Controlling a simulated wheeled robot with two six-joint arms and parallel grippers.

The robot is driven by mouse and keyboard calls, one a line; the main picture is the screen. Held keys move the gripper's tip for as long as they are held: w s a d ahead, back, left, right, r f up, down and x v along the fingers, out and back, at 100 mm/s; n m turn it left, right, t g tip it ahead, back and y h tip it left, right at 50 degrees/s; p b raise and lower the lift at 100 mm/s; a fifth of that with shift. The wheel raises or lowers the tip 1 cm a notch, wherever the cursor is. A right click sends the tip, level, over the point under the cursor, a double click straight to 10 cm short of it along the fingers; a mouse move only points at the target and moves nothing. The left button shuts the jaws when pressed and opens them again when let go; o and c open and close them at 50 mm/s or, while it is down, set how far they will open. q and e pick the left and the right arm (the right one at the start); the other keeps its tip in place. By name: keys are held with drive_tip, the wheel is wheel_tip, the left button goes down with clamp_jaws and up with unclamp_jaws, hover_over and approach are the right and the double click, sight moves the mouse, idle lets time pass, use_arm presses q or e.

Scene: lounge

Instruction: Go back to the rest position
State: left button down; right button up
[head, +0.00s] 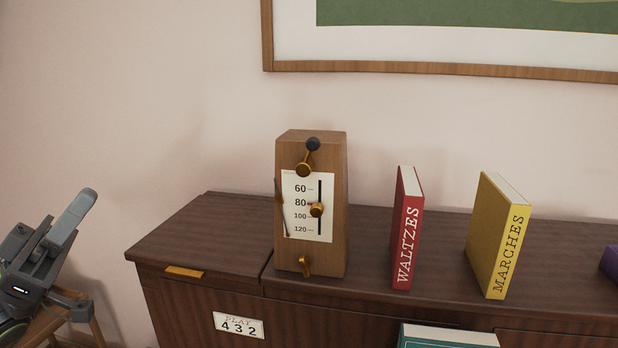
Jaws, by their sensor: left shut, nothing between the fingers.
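My left gripper (76,212) is at the left edge of the head view, grey, with its fingers angled up and to the right. It is shut with nothing held, apart from the cabinet and everything on it. My right gripper is not in view.
A dark wooden cabinet (190,232) stands against the wall. On it are a wooden metronome (338,230), a red WALTZES book (405,230) and a yellow MARCHES book (498,240), both upright. A purple object (610,262) shows at the right edge. A teal-covered book (445,338) is below.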

use_arm(q)
wheel_tip(320, 180, down, 29)
drive_tip(key=w+n+t+y, duration=0.35)
drive_tip(key=n+y, duration=0.75)
drive_tip(key=y, duration=0.8)
drive_tip(key=s+f+n+g+y, duration=0.2)
drive_tip(key=s+f+g+y, duration=0.3)
drive_tip(key=s+f, duration=0.65)
drive_tip(key=s+f+g+y, duration=0.2)
drive_tip(key=s+f+g, duration=0.6)
drive_tip(key=s, duration=0.4)
wheel_tip(320, 180, down, 26)
drive_tip(key=b, duration=0.2)
drive_tip(key=s+f+g+h, duration=0.1)
drive_tip(key=s+f, duration=1.4)
drive_tip(key=f, duration=0.3)
drive_tip(key=shift+d+b, duration=0.35)
drive_tip(key=shift+b, duration=0.1)
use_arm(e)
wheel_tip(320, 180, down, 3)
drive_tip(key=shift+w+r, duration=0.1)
